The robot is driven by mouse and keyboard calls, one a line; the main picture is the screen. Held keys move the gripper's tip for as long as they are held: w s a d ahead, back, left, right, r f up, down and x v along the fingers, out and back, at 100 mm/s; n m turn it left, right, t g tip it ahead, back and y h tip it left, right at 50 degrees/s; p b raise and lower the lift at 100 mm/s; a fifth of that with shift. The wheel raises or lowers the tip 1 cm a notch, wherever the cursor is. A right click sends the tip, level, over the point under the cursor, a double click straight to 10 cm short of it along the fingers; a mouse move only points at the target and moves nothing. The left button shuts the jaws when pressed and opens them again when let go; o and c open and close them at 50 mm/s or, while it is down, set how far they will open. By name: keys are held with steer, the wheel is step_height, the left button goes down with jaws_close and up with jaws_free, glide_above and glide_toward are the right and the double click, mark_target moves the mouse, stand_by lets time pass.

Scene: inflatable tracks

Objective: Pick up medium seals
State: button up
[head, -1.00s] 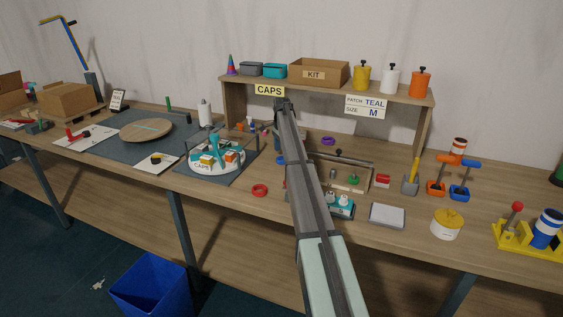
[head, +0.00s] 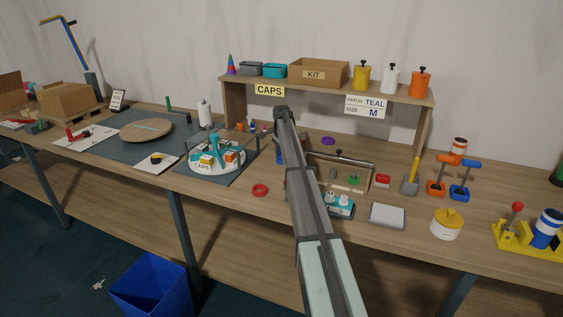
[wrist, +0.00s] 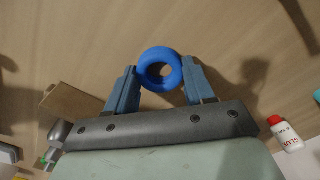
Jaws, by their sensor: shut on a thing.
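My gripper (wrist: 160,80) is shut on a blue ring-shaped seal (wrist: 146,69) in the wrist view, with a finger on either side of it. The tabletop shows through the ring's hole. In the head view my arm hides most of the gripper, and only a small blue patch shows left of the arm. A red ring (head: 260,190) lies on the bench left of my arm. A purple ring (head: 328,141) lies farther back, right of my arm.
A shelf with a KIT box (head: 318,73) stands behind. A metal-framed fixture (head: 373,166) and a grey-white pad (head: 387,216) are to the right. A red-capped bottle (wrist: 288,135) is right of the gripper.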

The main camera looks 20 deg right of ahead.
steer(key=shift+c, duration=1)
steer(key=shift+r, duration=0.1)
steer(key=shift+r, duration=0.6)
steer(key=s+d+r, duration=0.3)
steer(key=d+r, duration=0.3)
steer(key=r, duration=0.4)
steer(key=s+d+r+m, duration=0.2)
steer(key=s+d, duration=0.6)
steer(key=s, duration=0.2)
steer(key=s+m, duration=0.1)
steer(key=s, duration=0.7)
steer(key=shift+s+a+f+m, duration=0.3)
steer(key=shift+a, duration=0.15)
